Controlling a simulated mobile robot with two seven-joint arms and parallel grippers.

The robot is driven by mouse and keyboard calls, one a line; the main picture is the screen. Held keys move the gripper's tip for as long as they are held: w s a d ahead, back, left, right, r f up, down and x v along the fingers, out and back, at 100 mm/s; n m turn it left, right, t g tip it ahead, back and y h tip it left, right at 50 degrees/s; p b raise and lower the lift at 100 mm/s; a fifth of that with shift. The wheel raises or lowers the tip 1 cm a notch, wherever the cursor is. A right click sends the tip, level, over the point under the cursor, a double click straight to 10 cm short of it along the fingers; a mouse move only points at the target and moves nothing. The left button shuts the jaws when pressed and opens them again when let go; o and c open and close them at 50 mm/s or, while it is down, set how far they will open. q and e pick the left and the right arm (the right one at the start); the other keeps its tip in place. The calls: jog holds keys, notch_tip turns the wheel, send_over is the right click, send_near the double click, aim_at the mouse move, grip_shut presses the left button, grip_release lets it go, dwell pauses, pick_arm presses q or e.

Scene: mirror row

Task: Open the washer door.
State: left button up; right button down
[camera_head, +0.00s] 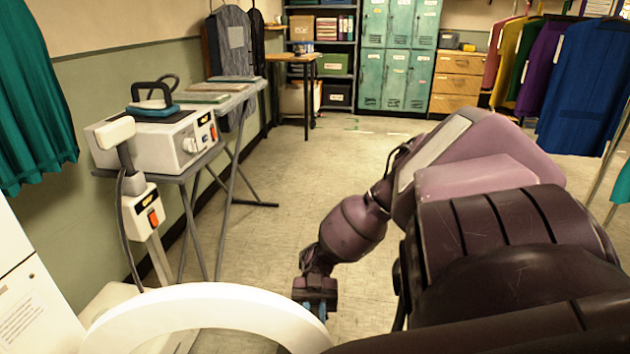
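A white, curved, ring-shaped rim (200,300) at the bottom left looks like the washer door. It stands out from a white cabinet (25,300) at the left edge, which looks like the washer's body. Only the rim's upper arc shows; the rest is below the frame. My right arm comes in from the right. Its gripper (318,308) points down at the rim's right end, and the fingertips are partly hidden behind it. I cannot tell whether they touch or grip the rim. My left gripper is out of view.
A white steam unit (155,142) with an iron stands beside an ironing board (225,90) on the left. Green lockers (400,50) and shelves stand at the back. Coloured garments (585,85) hang at the right. The middle floor (300,150) is clear.

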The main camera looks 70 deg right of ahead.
jog(key=shift+d, duration=0.15)
dwell(0.3)
jog(key=c, duration=1.1)
grip_release()
jog(key=shift+w, duration=0.1)
jog(key=shift+o, duration=0.2)
jog(key=b+v, duration=0.1)
jog(key=v, duration=0.9)
jog(key=shift+w+d, duration=0.15)
jog(key=shift+d, duration=0.2)
